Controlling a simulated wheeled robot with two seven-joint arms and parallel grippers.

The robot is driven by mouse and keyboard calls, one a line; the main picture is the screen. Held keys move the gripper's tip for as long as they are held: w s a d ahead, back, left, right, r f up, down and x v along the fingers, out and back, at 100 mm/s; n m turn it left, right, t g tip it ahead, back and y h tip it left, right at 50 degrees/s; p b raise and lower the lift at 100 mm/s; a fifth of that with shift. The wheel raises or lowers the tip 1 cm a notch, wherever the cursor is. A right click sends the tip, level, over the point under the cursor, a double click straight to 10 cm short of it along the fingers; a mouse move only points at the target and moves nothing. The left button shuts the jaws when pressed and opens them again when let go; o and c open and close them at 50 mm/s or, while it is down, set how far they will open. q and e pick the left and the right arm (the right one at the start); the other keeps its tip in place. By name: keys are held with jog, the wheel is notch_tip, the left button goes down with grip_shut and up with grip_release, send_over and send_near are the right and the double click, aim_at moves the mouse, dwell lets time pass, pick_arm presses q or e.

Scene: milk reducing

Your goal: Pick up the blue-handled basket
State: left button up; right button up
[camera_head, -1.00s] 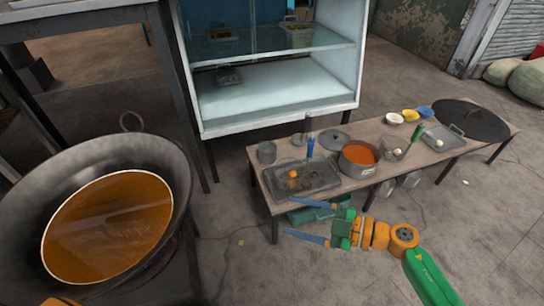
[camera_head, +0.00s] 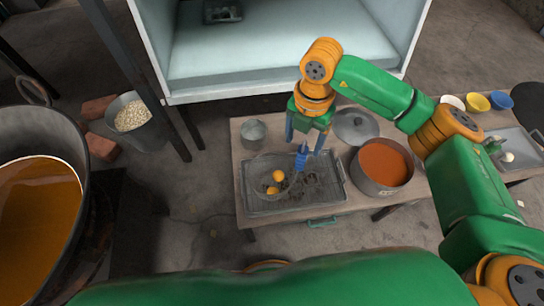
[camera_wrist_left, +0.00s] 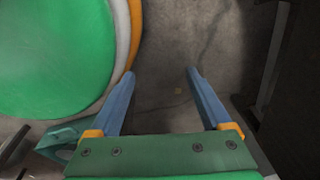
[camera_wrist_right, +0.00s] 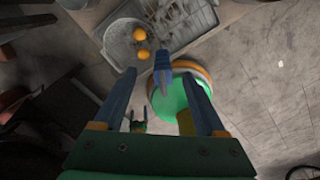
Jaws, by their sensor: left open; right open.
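The wire basket (camera_head: 262,178) rests on the grey tray (camera_head: 243,205) on the low table, with two orange-yellow balls in it. Its blue handle (camera_head: 301,157) stands up at the basket's right side. My right gripper (camera_head: 305,136) is open above the handle, pointing down. In the right wrist view the blue handle (camera_wrist_right: 162,62) shows between the spread fingertips, and the basket (camera_wrist_right: 122,40) lies beyond, to the left. I see no contact between fingers and handle. My left gripper (camera_wrist_left: 159,73) is open and empty over bare floor in the left wrist view, and I cannot make it out in the head view.
A pot of orange liquid (camera_head: 382,165) and a round lid (camera_head: 356,126) stand right of the tray. A metal cup (camera_head: 253,132) is behind it. A glass cabinet (camera_head: 270,60) rises behind the table. A large wok (camera_head: 40,130) is at the left.

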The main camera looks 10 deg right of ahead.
aim_at(301, 159)
jog(key=shift+w+d+f, duration=0.2)
jog(key=shift+f, duration=0.15)
jog(key=f, duration=0.1)
jog(key=s+f, duration=0.1)
jog(key=f, duration=0.1)
jog(key=f+b, duration=0.1)
jog(key=f, duration=0.1)
jog(key=shift+s+a+f, duration=0.25)
jog(key=shift+w+f, duration=0.1)
jog(key=shift+f, duration=0.25)
grip_shut()
